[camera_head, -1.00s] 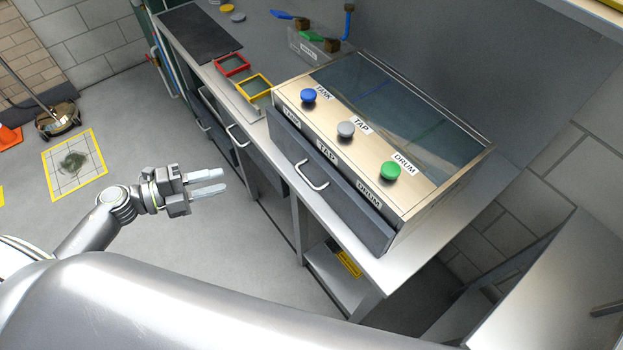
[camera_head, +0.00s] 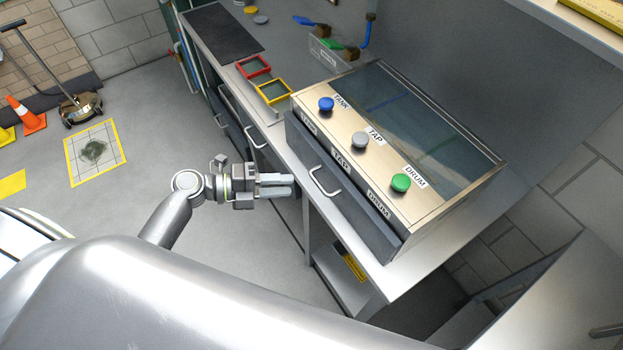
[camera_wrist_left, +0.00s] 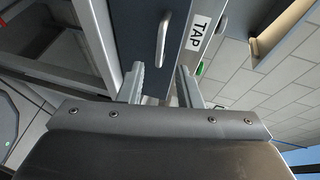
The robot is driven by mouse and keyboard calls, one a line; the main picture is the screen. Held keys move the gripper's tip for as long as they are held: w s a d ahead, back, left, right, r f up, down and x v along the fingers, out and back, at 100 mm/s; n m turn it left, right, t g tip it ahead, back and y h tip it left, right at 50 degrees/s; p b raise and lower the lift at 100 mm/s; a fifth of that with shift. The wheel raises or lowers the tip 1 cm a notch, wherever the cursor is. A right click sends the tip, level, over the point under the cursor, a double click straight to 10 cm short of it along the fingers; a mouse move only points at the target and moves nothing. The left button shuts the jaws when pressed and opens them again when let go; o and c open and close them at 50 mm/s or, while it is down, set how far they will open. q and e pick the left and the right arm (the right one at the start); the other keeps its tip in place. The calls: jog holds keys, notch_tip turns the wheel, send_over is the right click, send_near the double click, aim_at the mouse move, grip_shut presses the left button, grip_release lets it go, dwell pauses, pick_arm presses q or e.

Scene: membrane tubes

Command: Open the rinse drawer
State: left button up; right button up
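A wide dark drawer front (camera_head: 350,207) with a pale bar handle (camera_head: 323,182) sits under the TANK, TAP and DRUM panel; no rinse label is readable. It looks closed. My left gripper (camera_head: 291,185) is just left of this handle in the head view, apart from it. In the left wrist view the gripper's two fingers (camera_wrist_left: 160,78) are spread and empty, and the handle (camera_wrist_left: 162,40) lies ahead between their lines, on the dark front (camera_wrist_left: 143,15). My right gripper is not in view.
The panel carries a blue knob (camera_head: 326,104), a grey knob (camera_head: 359,139) and a green knob (camera_head: 401,183). Another handle (camera_head: 255,138) is on the bench front to the left. Red (camera_head: 253,67) and yellow (camera_head: 273,91) frames lie on the bench.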

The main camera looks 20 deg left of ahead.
pick_arm(q)
jog(key=p+x, duration=0.1)
jog(key=x, duration=0.6)
jog(key=shift+d+p, duration=0.2)
jog(key=shift+p, duration=0.15)
jog(key=shift+w, duration=0.15)
jog(key=c, duration=0.7)
grip_shut()
